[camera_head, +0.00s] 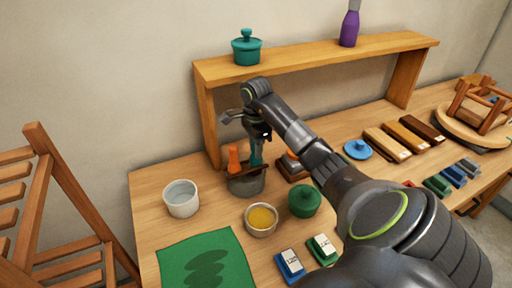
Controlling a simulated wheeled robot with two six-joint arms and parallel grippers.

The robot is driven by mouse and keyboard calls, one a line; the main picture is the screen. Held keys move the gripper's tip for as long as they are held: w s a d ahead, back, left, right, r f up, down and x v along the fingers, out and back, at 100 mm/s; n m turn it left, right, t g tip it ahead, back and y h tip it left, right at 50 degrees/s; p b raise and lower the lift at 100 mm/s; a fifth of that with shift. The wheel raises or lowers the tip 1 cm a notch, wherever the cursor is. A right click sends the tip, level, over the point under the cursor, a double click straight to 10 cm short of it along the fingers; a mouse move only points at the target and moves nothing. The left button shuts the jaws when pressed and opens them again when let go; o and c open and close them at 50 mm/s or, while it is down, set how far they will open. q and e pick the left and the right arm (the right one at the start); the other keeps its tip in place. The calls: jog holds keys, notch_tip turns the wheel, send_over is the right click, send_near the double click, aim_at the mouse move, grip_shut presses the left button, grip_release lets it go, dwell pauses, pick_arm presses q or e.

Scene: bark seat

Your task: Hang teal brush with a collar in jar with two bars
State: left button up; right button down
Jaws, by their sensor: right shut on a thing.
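The teal brush (256,153) stands roughly upright over the right part of the dark grey jar (246,187). Dark brown bars (240,172) cross the jar's mouth. My right gripper (257,134) is above the jar, shut on the upper end of the teal brush. The brush's lower end is hidden by the bars and jar, and I cannot tell whether its collar rests on the bars. An orange-handled thing (234,158) stands in the jar to the left of the teal brush. My left gripper is not in view.
A white cup (182,198) is left of the jar. A wooden shelf (320,60) spans behind, carrying a teal pot (246,47) and a purple bottle (349,26). A green mat (200,262) lies front left.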

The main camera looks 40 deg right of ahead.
jog(key=shift+f+b, duration=0.4)
jog(key=c, duration=0.8)
grip_release()
notch_tip(320, 180, up, 7)
jog(key=p, duration=0.7)
jog(key=shift+r, duration=0.1)
